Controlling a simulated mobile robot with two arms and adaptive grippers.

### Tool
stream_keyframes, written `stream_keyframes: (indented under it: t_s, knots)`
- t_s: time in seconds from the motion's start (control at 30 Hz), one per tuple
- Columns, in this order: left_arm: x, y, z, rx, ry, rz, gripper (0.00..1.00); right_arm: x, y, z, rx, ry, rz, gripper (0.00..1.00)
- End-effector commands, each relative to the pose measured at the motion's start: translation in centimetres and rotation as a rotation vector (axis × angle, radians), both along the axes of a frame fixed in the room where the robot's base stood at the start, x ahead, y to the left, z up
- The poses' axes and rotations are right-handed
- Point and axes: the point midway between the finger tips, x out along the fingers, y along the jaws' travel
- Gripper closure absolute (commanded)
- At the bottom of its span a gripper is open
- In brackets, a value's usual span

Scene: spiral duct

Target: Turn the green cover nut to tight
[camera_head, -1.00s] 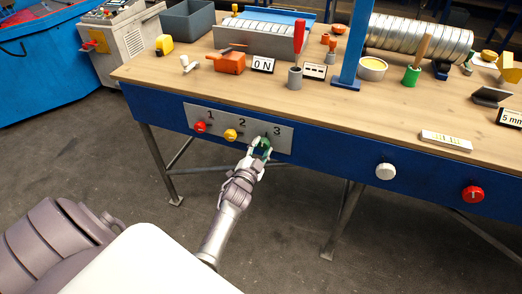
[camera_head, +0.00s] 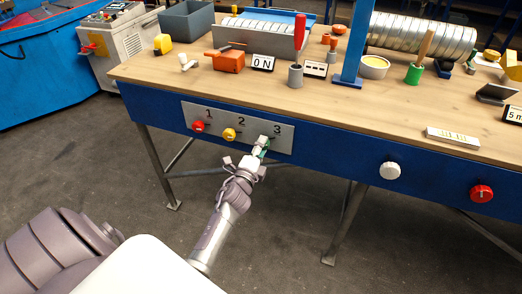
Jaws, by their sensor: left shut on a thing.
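The green cover nut (camera_head: 265,153) is under the number 3 on the grey metal panel (camera_head: 285,136) at the bench front. My left gripper (camera_head: 260,149) is shut on it, and its fingers hide much of the nut. A red nut (camera_head: 198,126) under 1 and a yellow nut (camera_head: 229,134) under 2 sit to the left on the same panel. My right gripper is not in view.
The panel is on the blue front (camera_head: 335,160) of a wood-topped bench (camera_head: 330,103). A white knob (camera_head: 390,170) and a red knob (camera_head: 481,193) are farther right on that front. Tools, signs and a spiral duct (camera_head: 422,37) stand on top. Open floor lies in front.

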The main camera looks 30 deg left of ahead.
Motion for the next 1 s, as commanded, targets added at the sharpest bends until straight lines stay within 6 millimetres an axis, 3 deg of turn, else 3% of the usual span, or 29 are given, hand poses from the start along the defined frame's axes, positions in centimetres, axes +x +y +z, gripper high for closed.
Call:
stream_keyframes:
  t_s: [0.4,0.97,1.0]
  knots:
    - [-0.06,-0.05,-0.24,0.189,0.049,-0.002,0.92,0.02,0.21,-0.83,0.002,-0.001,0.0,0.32]
    - [-0.07,-0.07,-0.26,0.217,0.056,-0.002,0.92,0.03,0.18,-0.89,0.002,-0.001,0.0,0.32]
    - [-0.07,-0.07,-0.26,0.216,0.056,-0.002,0.54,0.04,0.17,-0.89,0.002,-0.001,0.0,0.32]
